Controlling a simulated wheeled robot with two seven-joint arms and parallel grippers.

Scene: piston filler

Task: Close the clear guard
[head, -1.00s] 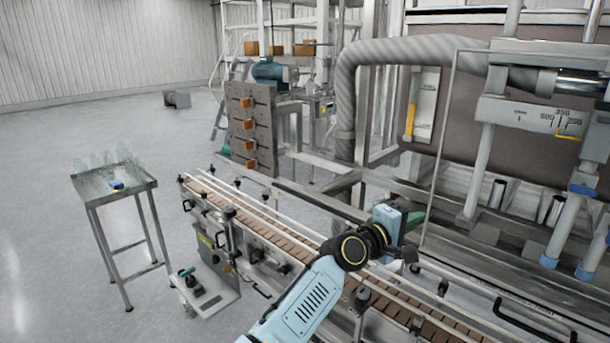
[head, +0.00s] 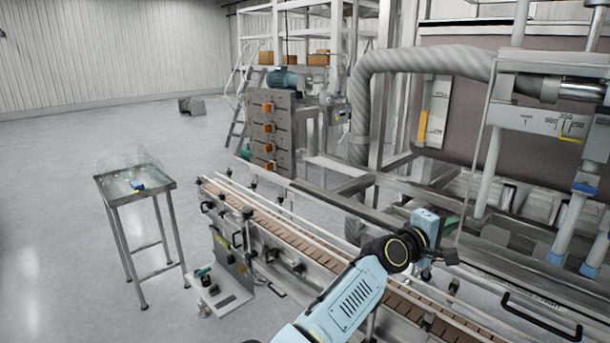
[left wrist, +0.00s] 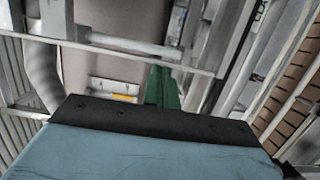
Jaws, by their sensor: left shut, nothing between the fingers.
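The clear guard is see-through and hard to make out. A thin pale upright edge (head: 475,158), which looks like its frame, runs down in front of the filler at the right. A black bar handle (head: 541,317) shows at the lower right; I cannot tell whether it belongs to the guard. My left gripper (head: 452,229) is near the lower end of that edge, above the conveyor's far side. I cannot tell whether it touches the edge. Its green fingers (left wrist: 163,88) are shut and empty in the left wrist view. My right gripper is out of view.
The conveyor (head: 290,232) with brown slats runs under my left arm. A small metal table (head: 135,190) with clear items stands at the left. Filler tubes (head: 567,205) and a large grey hose (head: 362,110) stand behind. Open floor lies at the left.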

